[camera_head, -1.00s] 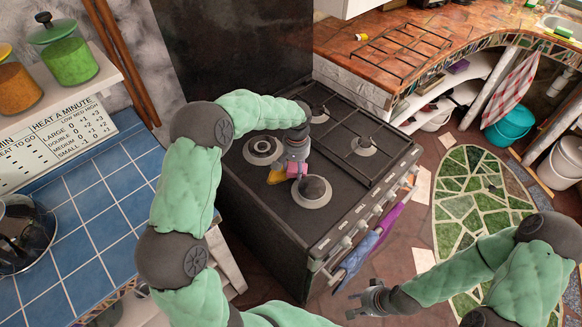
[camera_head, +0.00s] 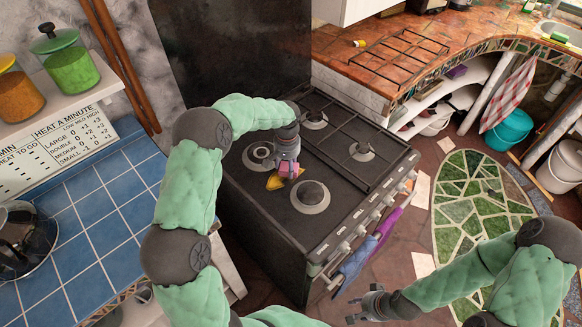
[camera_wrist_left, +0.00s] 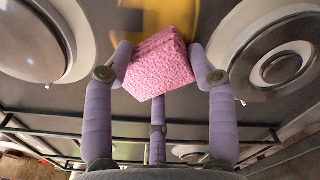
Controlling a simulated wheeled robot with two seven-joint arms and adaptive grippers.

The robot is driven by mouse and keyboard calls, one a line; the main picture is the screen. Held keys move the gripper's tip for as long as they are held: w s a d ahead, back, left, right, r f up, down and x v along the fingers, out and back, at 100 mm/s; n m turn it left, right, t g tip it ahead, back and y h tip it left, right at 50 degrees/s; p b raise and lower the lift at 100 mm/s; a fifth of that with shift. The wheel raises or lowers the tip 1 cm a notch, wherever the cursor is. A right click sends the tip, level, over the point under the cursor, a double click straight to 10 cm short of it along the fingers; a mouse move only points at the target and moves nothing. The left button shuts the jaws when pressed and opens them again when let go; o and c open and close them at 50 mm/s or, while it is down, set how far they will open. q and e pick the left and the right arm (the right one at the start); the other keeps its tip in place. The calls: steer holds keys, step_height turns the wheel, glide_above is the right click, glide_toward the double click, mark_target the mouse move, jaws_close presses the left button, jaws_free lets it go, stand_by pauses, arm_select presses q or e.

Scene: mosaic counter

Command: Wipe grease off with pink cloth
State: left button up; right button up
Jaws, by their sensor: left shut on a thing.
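The pink cloth (camera_head: 290,170) is a small block-like piece held in my left gripper (camera_head: 287,160) over the stove top. In the left wrist view the cloth (camera_wrist_left: 158,64) sits between the fingers of my left gripper (camera_wrist_left: 165,72), which is shut on it. The yellow-orange grease patch (camera_head: 275,181) lies on the dark stove (camera_head: 262,212), partly hidden by the cloth and gripper. The grease (camera_wrist_left: 172,18) also shows just beyond the cloth in the left wrist view. I cannot tell whether the cloth touches the surface. My right gripper (camera_head: 360,305) is open and empty, low over the floor.
Burners (camera_head: 311,195) surround the patch, and a black grate (camera_head: 345,150) covers the stove's right side. Purple and blue towels (camera_head: 357,256) hang at the stove's front. A blue-tiled counter (camera_head: 95,225) with a pot (camera_head: 22,240) stands left. A mosaic counter (camera_head: 455,40) is behind right.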

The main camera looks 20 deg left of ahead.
mark_target(301, 176)
arm_select(q)
steer(key=shift+w+a, duration=0.25)
steer(key=shift+a, duration=0.45)
steer(key=shift+w+a, duration=0.2)
steer(key=shift+a, duration=0.5)
steer(key=shift+w+d+r+p, duration=0.1)
steer(key=shift+w+r+p, duration=0.15)
steer(key=shift+w, duration=0.2)
steer(key=shift+w+r+p, duration=0.2)
steer(key=shift+w+p, duration=0.05)
steer(key=shift+w, duration=0.15)
steer(key=shift+w+d+f, duration=0.2)
steer(key=shift+w, duration=0.3)
steer(key=shift+s+d, duration=0.45)
steer(key=shift+d, duration=0.35)
steer(key=shift+s+d+f, duration=0.1)
steer(key=shift+s+d, duration=0.3)
steer(key=shift+d, duration=0.55)
steer(key=shift+s+d, duration=0.45)
steer(key=shift+d, duration=0.45)
steer(key=shift+s+d+f, duration=0.1)
steer(key=shift+s+d, duration=0.3)
steer(key=shift+d, duration=0.55)
steer(key=shift+r, duration=0.15)
steer(key=shift+r+p, duration=2.15)
steer(key=shift+r, duration=0.8)
